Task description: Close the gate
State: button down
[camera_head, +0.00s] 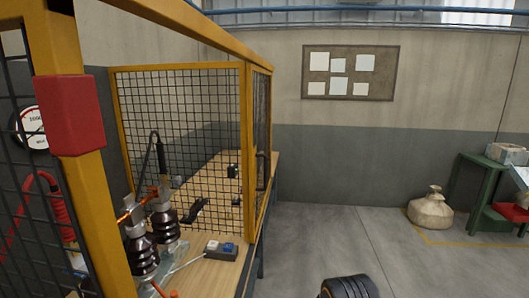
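The gate appears to be the narrow yellow-framed mesh panel (260,120) at the right end of the cage, seen at a steep angle. A black upright handle (262,171) is on it. The panel stands by the yellow corner post, above the right edge of the wooden bench. Whether it is fully shut against its frame, I cannot tell from this angle.
The near yellow post (85,190) carries a red block (70,115). Brown insulators (141,250) and a small switch box (221,251) stand on the bench (240,272). A dark ribbed object (349,287) shows at the bottom edge. A sack (431,212) sits right; the middle floor is clear.

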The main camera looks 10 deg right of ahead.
aim_at(253, 154)
jog(key=z, duration=0.35)
jog(key=k, duration=0.4)
jog(key=z, duration=0.85)
jog(key=i, duration=2.1)
jog(key=u, duration=1.65)
jog(key=i, duration=0.9)
jog(key=u, duration=0.85)
